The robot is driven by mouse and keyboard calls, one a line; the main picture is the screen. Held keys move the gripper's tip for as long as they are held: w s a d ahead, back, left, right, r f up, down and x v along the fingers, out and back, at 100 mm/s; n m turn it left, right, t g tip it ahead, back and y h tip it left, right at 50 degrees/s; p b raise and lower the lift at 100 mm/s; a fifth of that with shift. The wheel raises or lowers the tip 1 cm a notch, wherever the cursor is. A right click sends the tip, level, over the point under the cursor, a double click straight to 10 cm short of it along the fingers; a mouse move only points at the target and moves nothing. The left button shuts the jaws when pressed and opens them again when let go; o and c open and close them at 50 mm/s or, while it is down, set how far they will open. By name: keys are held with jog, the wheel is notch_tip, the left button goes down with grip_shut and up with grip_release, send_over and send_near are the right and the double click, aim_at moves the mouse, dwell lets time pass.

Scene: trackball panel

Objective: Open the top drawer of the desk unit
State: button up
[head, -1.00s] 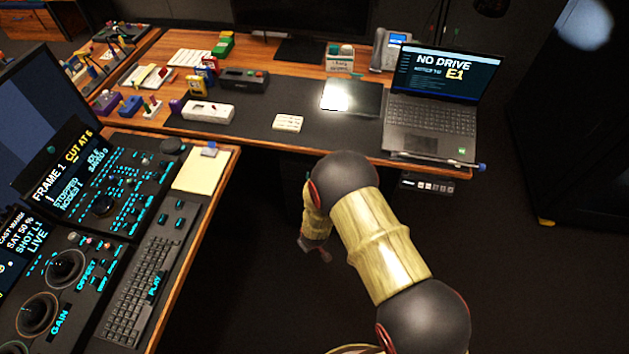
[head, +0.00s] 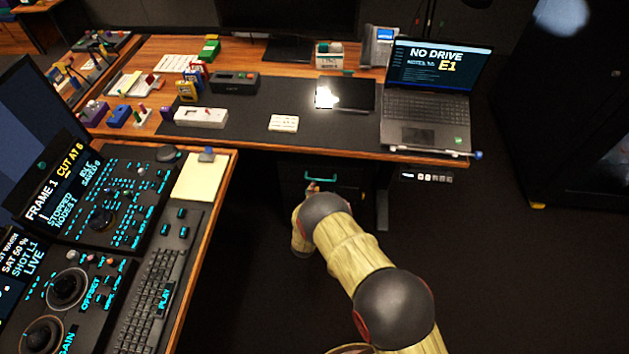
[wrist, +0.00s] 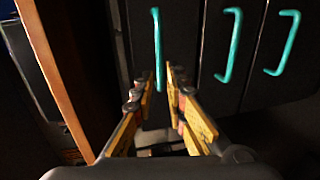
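The desk unit (head: 292,178) is dark and stands under the wooden desk. Its top drawer has a teal bar handle, which shows in the head view (head: 320,177) and as the leftmost bar in the wrist view (wrist: 155,40). The top drawer front (wrist: 182,30) looks level with its neighbour, so it appears closed. In the wrist view my gripper (wrist: 157,83) is open, its yellow fingers on either side of the lower end of this handle. I cannot tell whether they touch it. In the head view my arm hides most of the gripper.
Two lower drawers have teal handles (wrist: 232,46) (wrist: 285,42) to the right in the wrist view. The wooden desk edge (wrist: 55,75) runs close on the left there. A laptop (head: 425,110) and control console (head: 100,215) stand nearby. Floor at right is clear.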

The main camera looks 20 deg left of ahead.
aim_at(314, 179)
jog(key=b+x, duration=0.1)
jog(key=x, duration=0.4)
jog(key=shift+w+a+f+b, duration=0.1)
jog(key=shift+w+f+b, duration=0.05)
jog(key=shift+w+b, duration=0.25)
jog(key=shift+s, duration=0.1)
grip_shut()
jog(key=shift+s, duration=0.1)
dwell(0.3)
